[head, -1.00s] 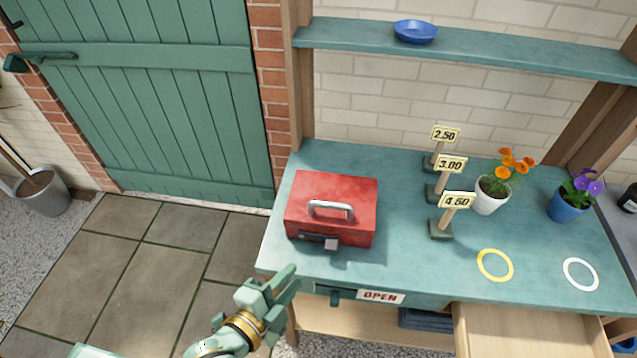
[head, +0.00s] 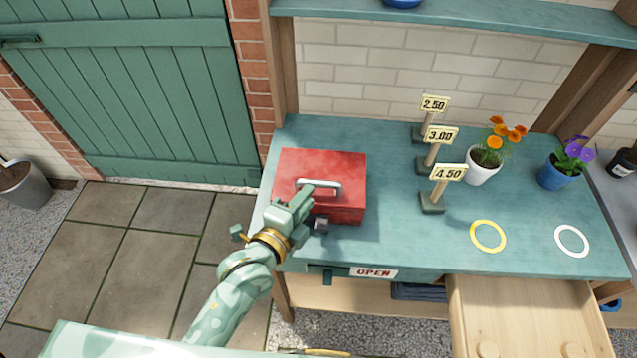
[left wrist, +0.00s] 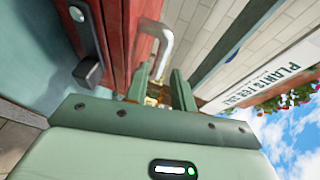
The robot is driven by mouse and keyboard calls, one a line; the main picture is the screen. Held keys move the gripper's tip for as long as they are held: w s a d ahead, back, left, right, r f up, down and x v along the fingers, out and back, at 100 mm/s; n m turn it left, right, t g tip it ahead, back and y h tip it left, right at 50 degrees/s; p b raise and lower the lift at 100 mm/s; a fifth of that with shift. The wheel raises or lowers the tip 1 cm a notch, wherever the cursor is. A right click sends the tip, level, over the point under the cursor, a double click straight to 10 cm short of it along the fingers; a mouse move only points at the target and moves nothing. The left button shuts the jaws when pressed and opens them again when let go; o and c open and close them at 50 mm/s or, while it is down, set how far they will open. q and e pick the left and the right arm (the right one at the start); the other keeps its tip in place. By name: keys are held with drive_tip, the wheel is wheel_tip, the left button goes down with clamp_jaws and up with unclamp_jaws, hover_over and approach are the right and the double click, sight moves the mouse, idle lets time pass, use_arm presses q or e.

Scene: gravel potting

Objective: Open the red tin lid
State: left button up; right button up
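The red tin (head: 345,208) stands at the left end of the teal bench with its lid (head: 335,162) shut. A silver handle (head: 332,185) is on the lid, and a grey latch (head: 321,225) hangs at the front. My left gripper (head: 305,195) is over the front left of the tin, close to the handle, and hides part of it. In the left wrist view, the two fingers (left wrist: 161,88) are apart, with the handle (left wrist: 163,48) just beyond or between their tips; I cannot tell which. The latch (left wrist: 88,70) shows at the left there. My right gripper is not in view.
Price signs (head: 433,183) stand right of the tin, then an orange-flowered white pot (head: 482,170) and a blue pot (head: 560,175). Yellow (head: 488,236) and white rings lie on the bench. A drawer (head: 525,310) is open below, at the front right.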

sight(318, 181)
use_arm(q)
drive_tip(key=x, duration=0.6)
drive_tip(key=shift+b, duration=0.4)
